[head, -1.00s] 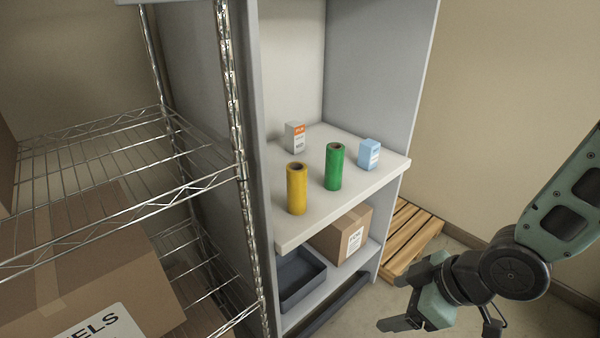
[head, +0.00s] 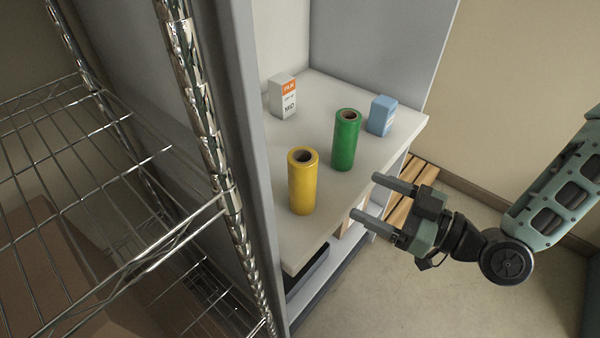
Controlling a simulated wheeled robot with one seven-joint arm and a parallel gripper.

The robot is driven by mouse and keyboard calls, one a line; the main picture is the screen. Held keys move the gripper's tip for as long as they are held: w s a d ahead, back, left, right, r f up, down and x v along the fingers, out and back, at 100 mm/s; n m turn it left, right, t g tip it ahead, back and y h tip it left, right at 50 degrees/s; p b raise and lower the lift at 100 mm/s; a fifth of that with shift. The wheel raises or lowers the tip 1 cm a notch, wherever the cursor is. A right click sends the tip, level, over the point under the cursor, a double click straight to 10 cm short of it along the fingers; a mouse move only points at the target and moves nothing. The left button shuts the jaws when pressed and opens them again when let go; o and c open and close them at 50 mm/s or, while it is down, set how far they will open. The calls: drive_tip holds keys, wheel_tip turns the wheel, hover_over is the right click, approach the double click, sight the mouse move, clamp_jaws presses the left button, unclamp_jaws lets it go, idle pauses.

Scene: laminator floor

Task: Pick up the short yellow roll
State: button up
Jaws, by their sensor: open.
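The short yellow roll (head: 303,187) stands upright on the white shelf (head: 318,228), near its front left part. A green roll (head: 345,142) stands upright behind it and to the right, apart from it. My gripper (head: 364,196) is open and empty, to the right of the yellow roll at the shelf's front edge. Its two fingers point left toward the rolls. A clear gap lies between the fingertips and the yellow roll.
A white and orange box (head: 283,97) and a blue box (head: 381,115) stand further back on the shelf. A wire rack (head: 165,240) with a chrome post (head: 200,90) stands close on the left. A wooden pallet (head: 400,214) lies on the floor behind my gripper.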

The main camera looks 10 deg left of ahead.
sight(315, 171)
drive_tip(key=p+x, duration=0.2)
drive_tip(key=x, duration=0.8)
drive_tip(key=shift+w+a+r, duration=0.1)
drive_tip(key=shift+a+r, duration=0.05)
drive_tip(key=shift+a, duration=0.2)
drive_tip(key=shift+f+p+x, duration=0.2)
drive_tip(key=shift+p+x, duration=0.55)
drive_tip(key=shift+x, duration=0.85)
drive_tip(key=shift+f+p+x, duration=0.15)
drive_tip(key=shift+p+x, duration=0.6)
drive_tip(key=shift+x, duration=0.8)
drive_tip(key=c, duration=1.3)
